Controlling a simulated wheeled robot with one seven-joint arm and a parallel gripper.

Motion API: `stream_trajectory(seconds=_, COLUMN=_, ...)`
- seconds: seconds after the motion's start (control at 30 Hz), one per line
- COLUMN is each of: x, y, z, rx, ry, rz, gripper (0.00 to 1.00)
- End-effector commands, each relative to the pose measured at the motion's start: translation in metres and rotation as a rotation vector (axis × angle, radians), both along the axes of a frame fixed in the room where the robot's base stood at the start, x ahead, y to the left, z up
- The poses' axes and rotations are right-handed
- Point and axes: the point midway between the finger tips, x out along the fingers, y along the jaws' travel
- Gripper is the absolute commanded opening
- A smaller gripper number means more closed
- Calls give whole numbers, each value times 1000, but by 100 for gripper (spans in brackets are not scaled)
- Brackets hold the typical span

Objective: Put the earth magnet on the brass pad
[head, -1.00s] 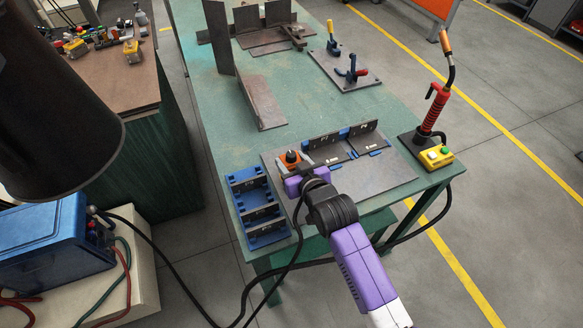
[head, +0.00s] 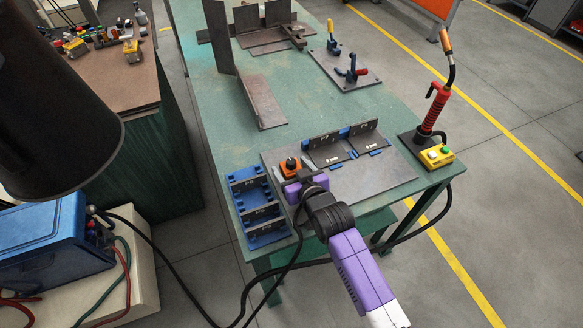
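The earth magnet appears to be the small orange block with a black knob (head: 290,167) on the dark steel plate (head: 388,182) at the near end of the green table. My gripper (head: 301,185), purple, is right beside it on its near side. I cannot clearly make out a brass pad; small pale yellowish spots lie by the upright plates, too small to identify.
Upright steel plates (head: 327,151) with blue clips stand behind the magnet. A blue rack (head: 247,188) is to the left. A red torch on a stand (head: 432,112) and a yellow button box (head: 437,156) are to the right.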

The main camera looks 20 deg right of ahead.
Motion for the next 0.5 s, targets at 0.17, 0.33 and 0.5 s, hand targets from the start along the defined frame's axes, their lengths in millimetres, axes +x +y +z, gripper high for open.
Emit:
stream_trajectory(seconds=0.17, x=0, y=0, z=4, rx=0, ry=-1, rz=0, gripper=71)
stream_trajectory(seconds=0.33, x=-19, y=0, z=9, rx=1, ry=0, rz=0, gripper=71)
stream_trajectory(seconds=0.5, x=-50, y=0, z=22, rx=1, ry=0, rz=1, gripper=71)
